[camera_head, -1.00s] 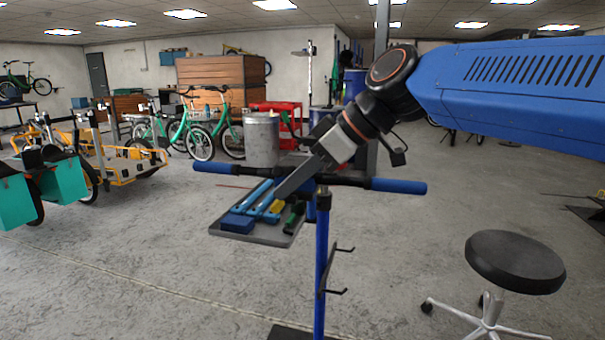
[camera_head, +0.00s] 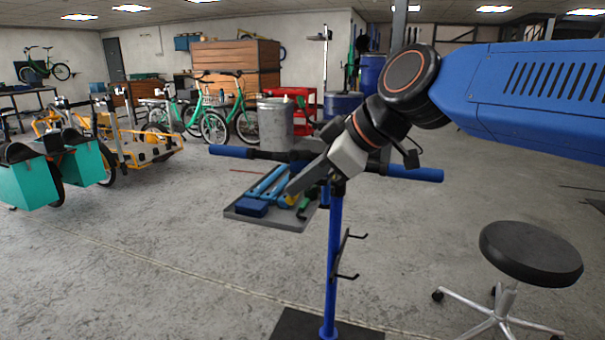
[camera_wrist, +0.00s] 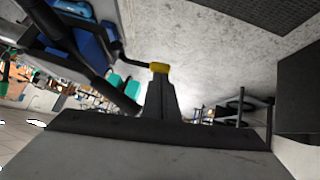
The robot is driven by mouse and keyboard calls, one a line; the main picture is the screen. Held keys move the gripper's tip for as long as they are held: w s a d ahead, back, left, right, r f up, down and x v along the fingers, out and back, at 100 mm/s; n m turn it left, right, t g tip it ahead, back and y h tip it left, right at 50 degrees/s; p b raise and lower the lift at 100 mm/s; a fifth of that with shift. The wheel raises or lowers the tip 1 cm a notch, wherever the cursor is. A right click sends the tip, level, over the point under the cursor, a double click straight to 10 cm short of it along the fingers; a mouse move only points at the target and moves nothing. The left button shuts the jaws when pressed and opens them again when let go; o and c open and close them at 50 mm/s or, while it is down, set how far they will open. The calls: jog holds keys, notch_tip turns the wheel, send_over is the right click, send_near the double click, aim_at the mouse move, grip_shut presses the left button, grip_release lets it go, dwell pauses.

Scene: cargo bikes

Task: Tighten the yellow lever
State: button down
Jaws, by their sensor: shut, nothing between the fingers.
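In the wrist view, a yellow-tipped lever (camera_wrist: 159,67) on a bent black rod shows right at the ends of my fingers. My gripper (camera_wrist: 160,80) is shut and holds nothing. I cannot tell whether the fingertips touch the yellow tip or only overlap it in the picture. In the head view, my gripper (camera_head: 289,192) points down and left in front of the blue work stand (camera_head: 334,255) and over its tool tray (camera_head: 268,221). The yellow lever cannot be made out there.
The stand's horizontal bar has blue ends, one on the right (camera_head: 415,174). A grey metal drum (camera_head: 275,124) stands behind the tray. A black stool (camera_head: 530,253) is at right. Cargo bikes (camera_head: 140,152) stand at left. Concrete floor (camera_head: 150,265) is open in front.

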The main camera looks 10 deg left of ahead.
jog(key=shift+s+f+n+t, duration=0.35)
jog(key=shift+f+t, duration=0.15)
jog(key=shift+f, duration=0.15)
jog(key=shift+s+f+n+t, duration=0.2)
jog(key=shift+f+n+t, duration=0.15)
jog(key=shift+f+t, duration=0.2)
notch_tip(320, 180, down, 8)
jog(key=w+n+t, duration=0.1)
jog(key=t, duration=0.1)
jog(key=shift+w+r+t, duration=0.2)
jog(key=shift+w+t, duration=0.05)
jog(key=shift+t, duration=0.1)
jog(key=shift+f, duration=0.2)
jog(key=shift+d, duration=0.15)
